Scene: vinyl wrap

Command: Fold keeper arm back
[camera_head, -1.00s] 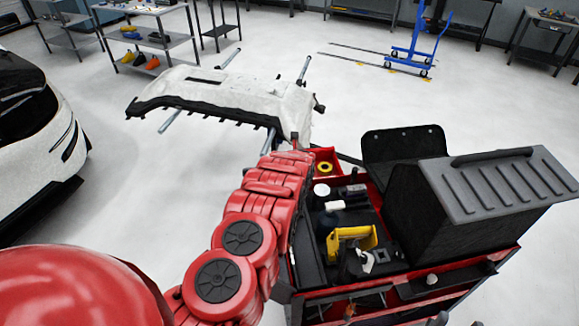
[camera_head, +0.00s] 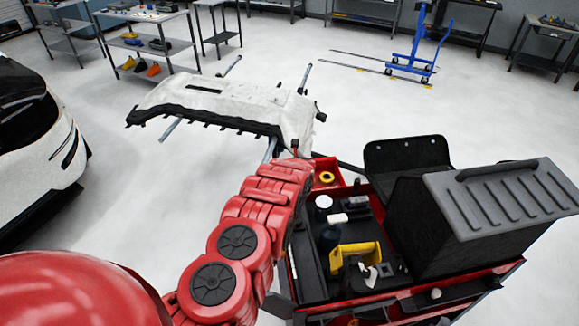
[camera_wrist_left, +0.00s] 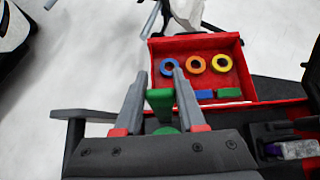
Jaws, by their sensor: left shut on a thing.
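My left gripper (camera_wrist_left: 159,76) is at the near edge of a red tray in the left wrist view. A green piece (camera_wrist_left: 160,101) sits between its two grey fingers, and the gripper is shut on it. I cannot tell whether this piece belongs to the keeper arm. A grey bar (camera_wrist_left: 84,116) sticks out to the left beside the fingers; what it belongs to is unclear. In the head view my red left arm reaches the cart's left corner, and its gripper is mostly hidden there. My right gripper is not in view.
The red tray (camera_wrist_left: 241,83) holds blue, orange and yellow rings and small blocks. The tool cart (camera_head: 296,276) carries a black case (camera_head: 437,243) and a yellow holder (camera_head: 356,254). A bumper (camera_head: 225,105) on a stand is beyond the arm. Floor is open around it.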

